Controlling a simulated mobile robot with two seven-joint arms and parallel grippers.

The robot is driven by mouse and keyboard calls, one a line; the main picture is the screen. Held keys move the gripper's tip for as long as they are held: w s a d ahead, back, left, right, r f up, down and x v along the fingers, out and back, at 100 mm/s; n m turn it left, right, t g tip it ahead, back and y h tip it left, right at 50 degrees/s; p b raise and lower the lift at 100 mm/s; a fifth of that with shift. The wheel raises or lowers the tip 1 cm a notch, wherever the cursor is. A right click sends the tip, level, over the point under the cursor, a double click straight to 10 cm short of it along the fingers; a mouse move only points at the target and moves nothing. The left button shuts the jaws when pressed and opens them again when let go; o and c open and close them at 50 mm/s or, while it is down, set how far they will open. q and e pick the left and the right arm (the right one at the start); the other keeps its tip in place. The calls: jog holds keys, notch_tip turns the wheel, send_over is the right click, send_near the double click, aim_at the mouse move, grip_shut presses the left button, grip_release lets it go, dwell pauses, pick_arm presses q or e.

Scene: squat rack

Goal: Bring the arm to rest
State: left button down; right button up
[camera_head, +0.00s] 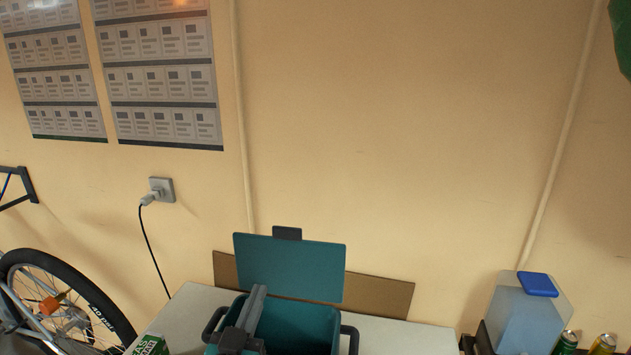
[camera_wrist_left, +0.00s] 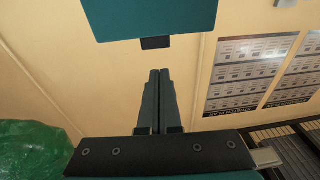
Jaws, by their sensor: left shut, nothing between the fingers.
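My left gripper (camera_head: 259,291) is in front of and over the open teal box (camera_head: 305,325) in the head view, its fingers pointing up the picture. In the left wrist view its two fingers (camera_wrist_left: 159,73) are pressed together with nothing between them. The box's teal lid (camera_head: 289,267) stands raised behind it, and the lid also shows at the top of the left wrist view (camera_wrist_left: 150,15), apart from the fingertips in the picture. The inside of the box is partly hidden by my gripper. My right gripper is in neither view.
The box stands on a pale table (camera_head: 400,338) against the wall. A brown board (camera_head: 380,293) leans behind it. A blue-capped container (camera_head: 527,310) and cans (camera_head: 603,345) stand at right; a bicycle wheel (camera_head: 68,305) is at left.

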pick_arm(q)
jog(key=s+a+f+g+y, duration=0.1)
jog(key=s+f+g, duration=0.4)
jog(key=s, duration=0.4)
jog(key=s+a+f+g, duration=0.2)
jog(key=s+f+g, duration=0.35)
jog(key=s, duration=0.45)
jog(key=s+a+f+g+y, duration=0.1)
jog(key=s+f+g, duration=0.45)
jog(key=s, duration=0.35)
notch_tip(320, 180, down, 28)
jog(key=s+g+b, duration=0.1)
jog(key=s+b, duration=0.1)
jog(key=b, duration=0.6)
jog(key=s+a+f+b, duration=0.1)
jog(key=s+f+b, duration=0.3)
jog(key=s+f, duration=0.3)
jog(key=s+a+f+m+g+b, duration=0.1)
jog(key=s+f+b, duration=0.3)
jog(key=f, duration=1.2)
jog(key=s, duration=0.4)
jog(key=shift+s+a, duration=0.3)
